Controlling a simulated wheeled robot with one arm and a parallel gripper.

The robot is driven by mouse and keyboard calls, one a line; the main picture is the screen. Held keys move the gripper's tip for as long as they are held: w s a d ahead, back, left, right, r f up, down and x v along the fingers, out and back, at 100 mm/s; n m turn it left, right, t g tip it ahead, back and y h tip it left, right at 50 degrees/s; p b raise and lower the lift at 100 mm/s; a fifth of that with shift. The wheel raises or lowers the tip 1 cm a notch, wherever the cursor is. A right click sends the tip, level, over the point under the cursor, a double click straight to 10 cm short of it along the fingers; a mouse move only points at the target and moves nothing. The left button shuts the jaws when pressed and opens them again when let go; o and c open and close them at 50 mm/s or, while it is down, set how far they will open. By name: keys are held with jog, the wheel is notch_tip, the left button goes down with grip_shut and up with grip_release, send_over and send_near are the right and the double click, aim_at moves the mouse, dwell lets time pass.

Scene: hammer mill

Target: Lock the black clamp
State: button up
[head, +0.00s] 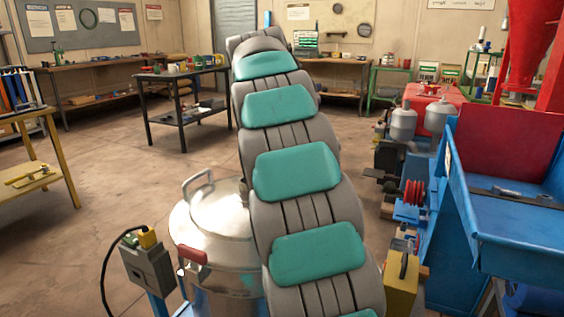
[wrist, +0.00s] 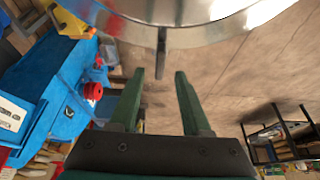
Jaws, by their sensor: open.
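The wrist view shows the curved silver rim of the metal drum (wrist: 215,32) across the top. A narrow dark piece, apparently the black clamp's lever (wrist: 161,52), sticks out from that rim. My gripper (wrist: 159,72) is open, with its two green fingers pointing at the drum. The lever's free end appears between the fingertips, with a visible gap on each side; I cannot tell its depth. In the head view the drum's lid (head: 215,215) shows left of my arm. My arm hides the drum's right side, the black clamp and my gripper.
A red-handled clamp (head: 192,255) sits on the drum's near left edge. A grey box (head: 150,268) with a yellow top and black cable stands left of it. Blue machinery (head: 475,215) and a yellow box (head: 401,281) stand on the right. Open floor (head: 110,185) lies left.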

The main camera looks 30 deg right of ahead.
jog(key=v, duration=0.4)
jog(key=shift+r, duration=0.2)
dwell(1.2)
